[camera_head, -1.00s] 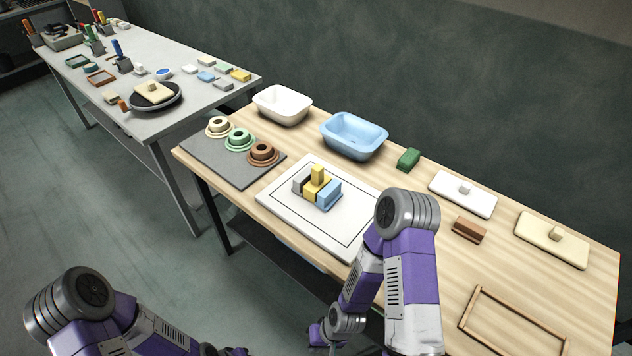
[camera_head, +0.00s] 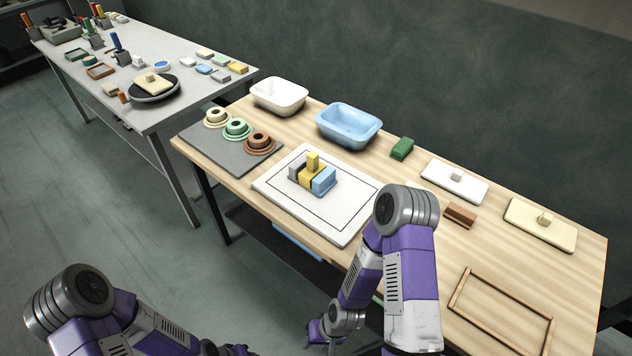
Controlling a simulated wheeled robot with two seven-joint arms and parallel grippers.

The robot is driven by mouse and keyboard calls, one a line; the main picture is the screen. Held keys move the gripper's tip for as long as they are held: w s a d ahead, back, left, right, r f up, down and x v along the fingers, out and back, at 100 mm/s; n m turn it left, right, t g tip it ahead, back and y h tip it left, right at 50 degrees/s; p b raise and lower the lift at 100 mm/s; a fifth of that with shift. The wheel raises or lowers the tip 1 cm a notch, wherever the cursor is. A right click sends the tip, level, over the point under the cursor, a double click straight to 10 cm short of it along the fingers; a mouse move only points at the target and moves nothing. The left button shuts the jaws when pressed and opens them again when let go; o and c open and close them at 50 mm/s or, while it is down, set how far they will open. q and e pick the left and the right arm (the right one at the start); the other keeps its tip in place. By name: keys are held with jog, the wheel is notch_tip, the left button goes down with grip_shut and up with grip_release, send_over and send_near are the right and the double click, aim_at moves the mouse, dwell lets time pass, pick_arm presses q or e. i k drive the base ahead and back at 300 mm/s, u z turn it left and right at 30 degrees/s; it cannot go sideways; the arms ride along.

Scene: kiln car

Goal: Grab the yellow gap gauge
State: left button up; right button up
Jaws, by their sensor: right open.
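The yellow gap gauge (camera_head: 312,162) stands on the white board (camera_head: 271,190) with its upright part raised. It sits between a grey block (camera_head: 296,171) and a light blue block (camera_head: 324,180), close against both; I cannot tell whether it touches them. My right gripper (camera_head: 316,338) is low at the bottom of the picture, in front of the wooden table's near edge. It is open, empty and well apart from the gauge.
The wooden table (camera_head: 480,265) also holds a white basin (camera_head: 279,97), a blue basin (camera_head: 348,128), a grey mat (camera_head: 205,150) with ringed pieces, a green block (camera_head: 402,148), lidded slabs and a wooden frame (camera_head: 505,317). A grey table (camera_head: 200,105) stands at the left.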

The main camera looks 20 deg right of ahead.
aim_at(314, 167)
jog(key=k, duration=1.1)
jog(key=u, duration=0.7)
jog(key=i, duration=1)
jog(key=z, duration=0.45)
jog(key=i, duration=0.8)
jog(key=z, duration=0.9)
